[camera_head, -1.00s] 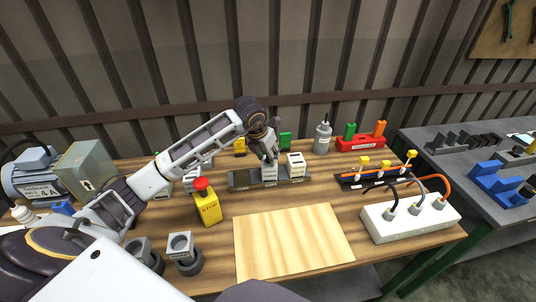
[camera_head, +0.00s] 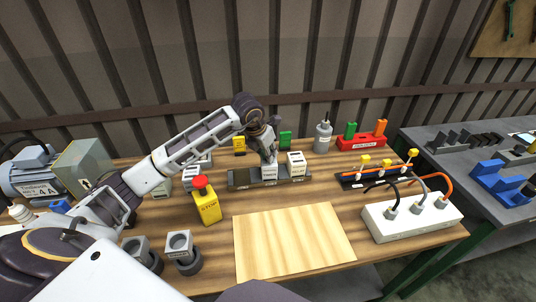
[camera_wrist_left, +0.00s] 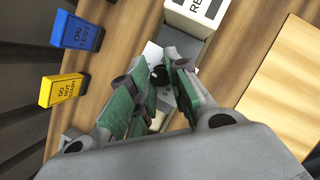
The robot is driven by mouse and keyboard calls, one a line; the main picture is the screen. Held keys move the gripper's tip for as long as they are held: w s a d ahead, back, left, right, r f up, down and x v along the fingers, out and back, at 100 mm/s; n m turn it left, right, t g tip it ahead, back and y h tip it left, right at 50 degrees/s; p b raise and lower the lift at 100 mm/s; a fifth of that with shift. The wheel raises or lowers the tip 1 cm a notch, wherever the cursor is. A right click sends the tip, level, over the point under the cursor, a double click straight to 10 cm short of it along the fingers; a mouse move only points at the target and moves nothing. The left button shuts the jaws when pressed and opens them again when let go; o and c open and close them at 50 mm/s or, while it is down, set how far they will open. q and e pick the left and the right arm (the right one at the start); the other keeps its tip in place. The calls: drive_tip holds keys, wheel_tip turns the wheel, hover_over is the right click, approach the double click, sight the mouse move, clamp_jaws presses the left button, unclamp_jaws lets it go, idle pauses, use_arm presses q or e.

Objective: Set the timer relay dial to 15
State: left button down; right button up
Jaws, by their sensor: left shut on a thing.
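The timer relay (camera_head: 269,173) is a small light grey block standing on a dark rail (camera_head: 240,180) on the wooden bench. My left gripper (camera_head: 271,160) reaches down onto its top from above. In the left wrist view the green-padded fingers of my left gripper (camera_wrist_left: 162,82) close around a small black dial (camera_wrist_left: 158,74) on the relay. The fingers hide most of the relay's face, so I cannot read the dial's setting. My right gripper does not show.
A white relay block (camera_head: 296,164) stands close on the right of the rail. A yellow stop button box (camera_head: 207,207) stands to the left. A bare wooden board (camera_head: 292,240) lies in front. A white socket block with cables (camera_head: 410,218) is at the right.

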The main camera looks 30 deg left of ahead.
use_arm(q)
drive_tip(key=c, duration=1.6)
unclamp_jaws()
drive_tip(key=shift+o, duration=1.2)
drive_tip(key=shift+r, duration=0.15)
drive_tip(key=v, duration=1.1)
drive_tip(key=shift+s+r, duration=0.2)
drive_tip(key=shift+r, duration=0.1)
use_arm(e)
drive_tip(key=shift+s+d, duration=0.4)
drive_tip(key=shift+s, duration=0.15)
